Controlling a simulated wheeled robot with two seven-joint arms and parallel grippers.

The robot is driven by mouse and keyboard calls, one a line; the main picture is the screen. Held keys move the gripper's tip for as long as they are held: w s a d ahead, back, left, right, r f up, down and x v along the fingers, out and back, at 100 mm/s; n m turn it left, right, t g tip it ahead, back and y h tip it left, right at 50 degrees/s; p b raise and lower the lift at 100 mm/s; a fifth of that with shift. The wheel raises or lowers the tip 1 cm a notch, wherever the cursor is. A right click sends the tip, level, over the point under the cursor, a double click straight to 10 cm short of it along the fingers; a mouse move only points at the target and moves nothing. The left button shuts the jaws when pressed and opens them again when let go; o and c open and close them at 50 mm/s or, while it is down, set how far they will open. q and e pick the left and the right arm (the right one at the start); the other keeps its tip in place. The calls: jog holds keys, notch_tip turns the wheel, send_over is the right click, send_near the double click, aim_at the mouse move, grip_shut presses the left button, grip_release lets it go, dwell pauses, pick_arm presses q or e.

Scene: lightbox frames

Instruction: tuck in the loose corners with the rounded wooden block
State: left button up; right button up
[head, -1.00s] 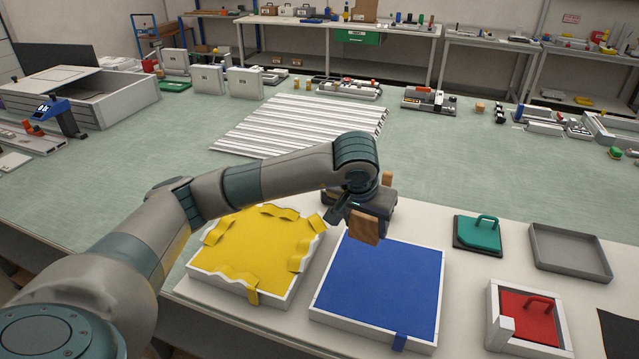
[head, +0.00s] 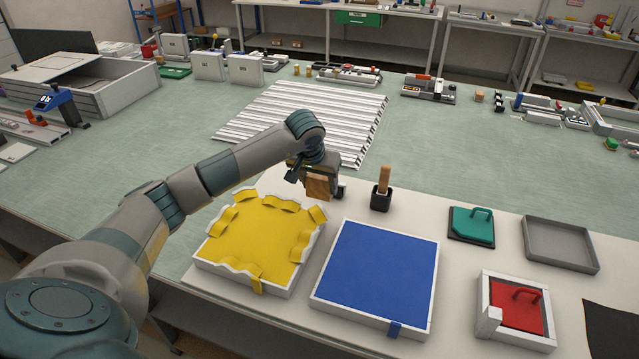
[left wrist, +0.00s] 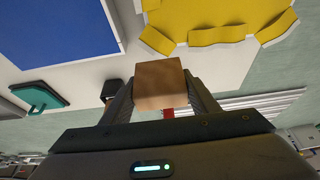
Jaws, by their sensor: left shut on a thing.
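The wooden block (head: 318,188) is held in my left gripper (head: 314,177), above the far right corner of the yellow sheet's frame. The left wrist view shows the block (left wrist: 160,84) between the two fingers. The yellow sheet (head: 255,240) lies in a white-edged frame; its edges stand up in loose, wavy flaps around the sides, and a yellow tab hangs over the near edge. The block appears apart from the sheet. The blue sheet (head: 375,268) beside it lies flat in its white frame, with a blue tab at the near edge. My right gripper is out of view.
A black holder (head: 381,199) with an upright wooden handle stands behind the blue frame. To the right are a teal handled block (head: 471,226), a grey tray (head: 561,245) and a white box (head: 500,321) with a red handled piece. A ribbed white panel (head: 290,115) lies behind.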

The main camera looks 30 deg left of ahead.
aim_at(319, 198)
pick_arm(q)
jog(key=shift+f, duration=0.1)
jog(key=shift+f+b, duration=0.85)
jog(key=shift+f, duration=2)
jog(key=shift+s+d+f+b, duration=0.1)
jog(key=shift+f+b, duration=0.5)
jog(key=shift+f, duration=0.1)
jog(key=shift+r, duration=0.2)
jog(key=shift+r+p, duration=0.4)
jog(key=shift+r, duration=0.4)
jog(key=shift+r+p, duration=0.85)
jog(key=shift+r, duration=1.75)
